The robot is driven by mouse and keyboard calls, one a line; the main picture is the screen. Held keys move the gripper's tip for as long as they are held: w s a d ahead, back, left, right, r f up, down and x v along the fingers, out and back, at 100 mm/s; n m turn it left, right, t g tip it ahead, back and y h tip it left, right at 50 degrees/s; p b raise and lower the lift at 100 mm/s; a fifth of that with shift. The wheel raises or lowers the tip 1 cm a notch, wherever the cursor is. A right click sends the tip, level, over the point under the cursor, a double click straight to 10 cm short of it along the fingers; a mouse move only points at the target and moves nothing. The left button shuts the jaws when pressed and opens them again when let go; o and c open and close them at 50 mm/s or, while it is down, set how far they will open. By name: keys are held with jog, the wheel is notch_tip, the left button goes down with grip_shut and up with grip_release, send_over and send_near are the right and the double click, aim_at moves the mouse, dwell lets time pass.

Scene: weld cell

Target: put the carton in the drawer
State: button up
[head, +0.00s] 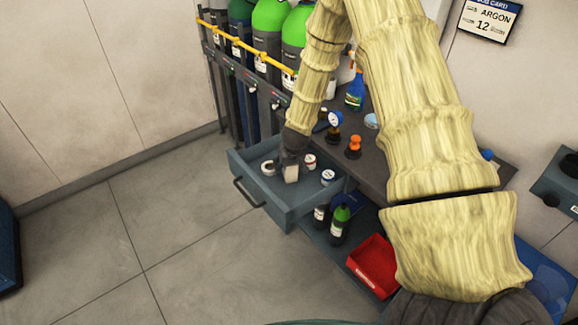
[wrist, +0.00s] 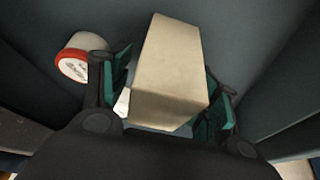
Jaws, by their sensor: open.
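The drawer (head: 285,214) is pulled out from under the bench top. The carton (head: 291,173) is a small plain beige box, inside the drawer's walls, and it fills the middle of the wrist view (wrist: 168,65). My gripper (head: 289,163) reaches down into the drawer. In the wrist view its green-padded fingers (wrist: 168,92) are open, one on each side of the carton, with a gap visible at the left finger. I cannot tell whether the carton's underside touches the drawer floor.
White tubs, one (head: 328,177) to the right and one (head: 268,168) to the left, share the drawer. A red-rimmed tub (wrist: 80,60) is close to my left finger. Bottles (head: 340,223) and a red bin (head: 373,266) are below the bench. Gas cylinders (head: 270,20) stand behind.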

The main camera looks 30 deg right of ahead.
jog(key=b+v, duration=0.1)
jog(key=v, duration=1.1)
jog(key=shift+r, duration=0.1)
dwell(1.2)
